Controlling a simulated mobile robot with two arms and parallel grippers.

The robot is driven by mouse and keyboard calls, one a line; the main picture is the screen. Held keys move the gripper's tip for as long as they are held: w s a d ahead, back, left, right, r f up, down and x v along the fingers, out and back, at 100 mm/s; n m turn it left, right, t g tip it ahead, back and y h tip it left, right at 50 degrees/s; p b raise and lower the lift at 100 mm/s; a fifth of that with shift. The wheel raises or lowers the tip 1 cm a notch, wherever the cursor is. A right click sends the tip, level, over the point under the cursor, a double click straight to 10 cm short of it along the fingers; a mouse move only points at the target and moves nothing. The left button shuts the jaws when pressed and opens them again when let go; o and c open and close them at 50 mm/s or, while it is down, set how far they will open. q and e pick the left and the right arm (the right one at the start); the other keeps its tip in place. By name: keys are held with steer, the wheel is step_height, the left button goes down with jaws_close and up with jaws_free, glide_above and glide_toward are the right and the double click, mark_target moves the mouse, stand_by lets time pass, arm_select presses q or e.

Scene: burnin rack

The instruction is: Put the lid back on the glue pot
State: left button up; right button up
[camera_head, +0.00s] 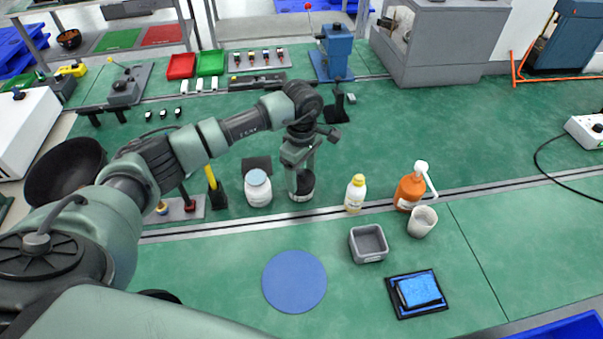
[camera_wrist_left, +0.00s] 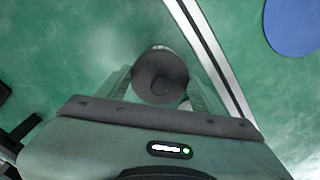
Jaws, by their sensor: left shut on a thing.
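My left gripper (camera_head: 301,178) points down at the mid-table and is shut on a dark round lid (camera_wrist_left: 160,72) with a small knob in its middle. The lid sits between the two fingers in the left wrist view. In the head view a dark pot-like shape (camera_head: 303,194) with a pale patch shows right below the fingers, partly hidden by them. I cannot tell whether the lid is seated on it or held just above. My right gripper is not in view.
A yellow-capped bottle (camera_head: 355,194), an orange pump bottle (camera_head: 409,190), a white cup (camera_head: 422,221) and a grey box (camera_head: 369,244) stand to the right. A blue round mat (camera_head: 294,281) lies in front.

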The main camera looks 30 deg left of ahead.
arm_select(q)
steer(key=shift+f+b, duration=0.2)
steer(key=shift+b, duration=0.4)
stand_by(0.9)
stand_by(0.3)
steer(key=o, duration=1.5)
steer(key=shift+o, duration=0.2)
steer(key=shift+r, duration=0.15)
steer(key=shift+r+p, duration=1.8)
steer(key=shift+r, duration=1.6)
steer(key=shift+c, duration=0.3)
jaws_close()
